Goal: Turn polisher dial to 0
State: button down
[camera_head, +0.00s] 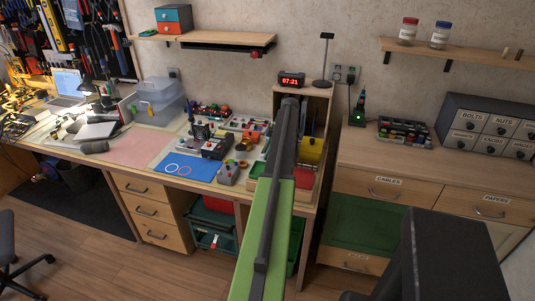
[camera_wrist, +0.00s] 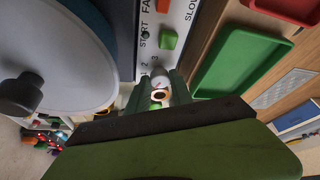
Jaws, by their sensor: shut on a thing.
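The polisher shows in the wrist view as a light grey panel (camera_wrist: 170,45) marked START, FAST and SLOW, with a green button and an orange button. Its small white dial (camera_wrist: 160,78) has a reddish mark and sits by the printed numbers 1, 2 and 3. My gripper (camera_wrist: 159,95) has its two grey-green fingers on either side of the dial, shut on it. A 0 mark cannot be made out, and the exact dial setting is unclear. In the head view my arm covers the gripper and the dial.
A large pale disc (camera_wrist: 55,65) with a black knob (camera_wrist: 20,95) is left of the dial in the wrist view. A green tray (camera_wrist: 240,55) and a red tray (camera_wrist: 290,8) lie to the right. The workbench (camera_head: 90,143) is crowded with tools.

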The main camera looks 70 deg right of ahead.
jog(key=shift+a, duration=0.1)
jog(key=c, duration=1.1)
grip_release()
jog(key=shift+f, duration=0.1)
jog(key=shift+c, duration=0.2)
jog(key=shift+r+p, duration=0.45)
jog(key=shift+r, duration=0.05)
jog(key=p+v, duration=1.5)
jog(key=v, duration=0.1)
jog(key=shift+s+r, duration=0.2)
jog(key=shift+s, duration=0.1)
